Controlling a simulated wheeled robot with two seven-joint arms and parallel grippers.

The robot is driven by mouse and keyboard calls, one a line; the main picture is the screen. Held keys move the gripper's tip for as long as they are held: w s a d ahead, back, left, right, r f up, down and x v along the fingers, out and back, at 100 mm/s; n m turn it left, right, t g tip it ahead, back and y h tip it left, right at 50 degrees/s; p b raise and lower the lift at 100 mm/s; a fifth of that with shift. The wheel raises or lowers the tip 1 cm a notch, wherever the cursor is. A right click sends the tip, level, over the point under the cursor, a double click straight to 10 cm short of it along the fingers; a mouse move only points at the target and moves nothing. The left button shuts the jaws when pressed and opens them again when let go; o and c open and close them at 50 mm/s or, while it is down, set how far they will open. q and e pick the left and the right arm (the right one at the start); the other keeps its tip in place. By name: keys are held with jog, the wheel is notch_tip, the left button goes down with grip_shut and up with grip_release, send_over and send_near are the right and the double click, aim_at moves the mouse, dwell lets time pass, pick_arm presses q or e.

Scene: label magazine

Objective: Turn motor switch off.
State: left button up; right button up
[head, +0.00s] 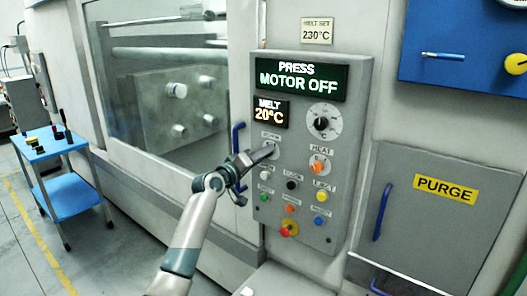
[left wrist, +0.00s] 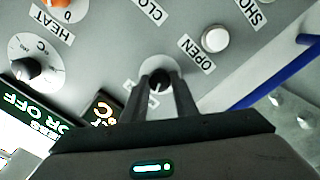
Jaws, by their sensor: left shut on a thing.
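The motor switch (left wrist: 159,77) is a small dark knob on a round pale plate, on the grey control panel (head: 343,105). My left gripper (head: 268,151) reaches up to it from the lower left and covers most of it in the head view. In the left wrist view the two fingers (left wrist: 160,84) stand on either side of the knob, shut on it. The knob's exact angle is hard to tell. The panel's upper display (head: 303,77) reads "PRESS MOTOR OFF". My right gripper is not in view.
Near the switch are the melt display (head: 270,113) at 20°C, a white dial (head: 322,121), the orange heat knob (head: 318,166) and several push buttons below. A blue door handle (head: 238,140) is close on the left. The purge cover (head: 428,215) is on the right.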

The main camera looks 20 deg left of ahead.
pick_arm(q)
jog(key=shift+n+p, duration=0.55)
jog(key=shift+n, duration=0.65)
jog(key=o, duration=1.1)
jog(key=shift+a, duration=0.1)
jog(key=shift+c, duration=0.2)
jog(key=shift+s, duration=0.1)
jog(key=b+v, duration=0.6)
jog(key=v, duration=1.1)
jog(key=shift+s+f, duration=0.1)
